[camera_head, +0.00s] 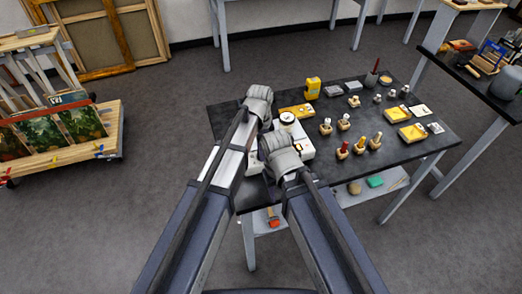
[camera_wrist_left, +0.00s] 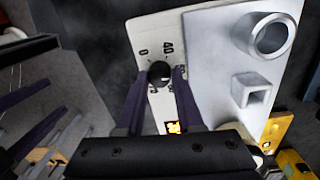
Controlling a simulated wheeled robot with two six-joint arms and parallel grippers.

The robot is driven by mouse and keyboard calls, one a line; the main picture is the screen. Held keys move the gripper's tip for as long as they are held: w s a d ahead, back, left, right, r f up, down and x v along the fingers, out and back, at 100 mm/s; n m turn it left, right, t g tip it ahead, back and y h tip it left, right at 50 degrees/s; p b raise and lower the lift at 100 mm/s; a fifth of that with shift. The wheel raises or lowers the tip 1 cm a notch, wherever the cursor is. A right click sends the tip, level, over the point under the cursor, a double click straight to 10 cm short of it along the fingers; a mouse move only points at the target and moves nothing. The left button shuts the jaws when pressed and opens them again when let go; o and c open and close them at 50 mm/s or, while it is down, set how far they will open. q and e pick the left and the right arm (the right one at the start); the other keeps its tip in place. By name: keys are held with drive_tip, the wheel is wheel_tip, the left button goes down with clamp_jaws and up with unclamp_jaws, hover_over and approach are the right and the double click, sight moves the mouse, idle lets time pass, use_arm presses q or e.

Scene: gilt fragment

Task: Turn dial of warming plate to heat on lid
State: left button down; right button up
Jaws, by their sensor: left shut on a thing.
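The warming plate (camera_head: 307,152) is a pale unit on the black table, partly hidden behind my wrists. The left wrist view shows its white control panel (camera_wrist_left: 152,38) with a round black dial (camera_wrist_left: 160,72), printed numbers including 0 and 40, and a small lit orange mark (camera_wrist_left: 173,127). My left gripper (camera_wrist_left: 160,75) has its two dark fingers on either side of the dial, shut on it. A smooth pale plate top (camera_wrist_left: 205,70) with a round ring and a square tube lies to the right. My right wrist (camera_head: 281,155) is above the table's near edge; its fingers are hidden.
The black table (camera_head: 400,155) carries several small pegs in wooden holders, yellow trays (camera_head: 411,132) and a yellow container (camera_head: 313,87) to the right and behind. A wooden cart with paintings (camera_head: 70,130) stands at left. Another table (camera_head: 480,85) is at right.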

use_arm(q)
drive_tip(key=c, duration=0.5)
unclamp_jaws()
drive_tip(key=shift+c, duration=0.2)
